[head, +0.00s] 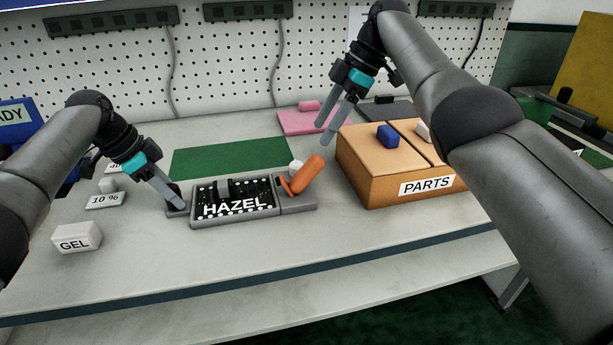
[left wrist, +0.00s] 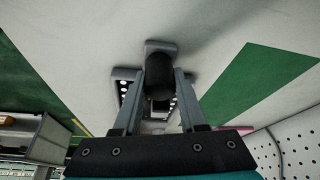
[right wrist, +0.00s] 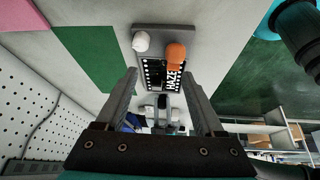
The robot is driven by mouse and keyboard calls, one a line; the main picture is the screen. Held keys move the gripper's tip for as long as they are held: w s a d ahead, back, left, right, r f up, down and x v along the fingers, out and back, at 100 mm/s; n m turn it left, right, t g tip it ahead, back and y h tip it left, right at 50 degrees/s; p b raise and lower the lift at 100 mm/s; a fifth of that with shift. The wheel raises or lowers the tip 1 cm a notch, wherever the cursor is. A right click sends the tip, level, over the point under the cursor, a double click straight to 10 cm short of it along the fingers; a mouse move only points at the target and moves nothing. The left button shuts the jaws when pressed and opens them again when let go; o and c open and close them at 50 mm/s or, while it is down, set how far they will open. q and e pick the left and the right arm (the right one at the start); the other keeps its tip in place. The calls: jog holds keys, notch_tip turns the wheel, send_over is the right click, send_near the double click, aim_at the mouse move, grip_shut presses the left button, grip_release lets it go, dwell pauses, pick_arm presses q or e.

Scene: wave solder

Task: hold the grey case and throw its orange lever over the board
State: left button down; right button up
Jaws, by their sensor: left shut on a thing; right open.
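The grey case (head: 298,204) lies on the bench, holding a black board (head: 262,193) marked HAZEL. The orange lever (head: 308,174) is at the case's right end, tilted up and to the right, clear of the board. It also shows in the right wrist view (right wrist: 176,55), beside a white knob (right wrist: 141,40). My left gripper (head: 177,204) is shut on a dark grip at the case's left end; in the left wrist view this grip (left wrist: 160,75) is between the fingers. My right gripper (head: 329,132) is open and empty, above and right of the lever, apart from it.
An orange-brown PARTS box (head: 370,180) with a blue block (head: 388,136) on it stands right of the case. A green mat (head: 230,157) lies behind the case. A GEL block (head: 76,238) is at left. The bench front is clear.

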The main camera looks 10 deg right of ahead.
aim_at(306, 177)
jog(key=shift+n+g+h, duration=0.3)
jog(key=shift+n+g, duration=0.2)
jog(key=shift+g, duration=0.1)
jog(key=x, duration=0.4)
jog(key=s+x, duration=0.1)
jog(key=x, duration=0.6)
jog(key=shift+s+a+f, duration=0.1)
jog(key=shift+s+f, duration=0.25)
jog(key=shift+f, duration=0.05)
grip_shut()
dwell(0.5)
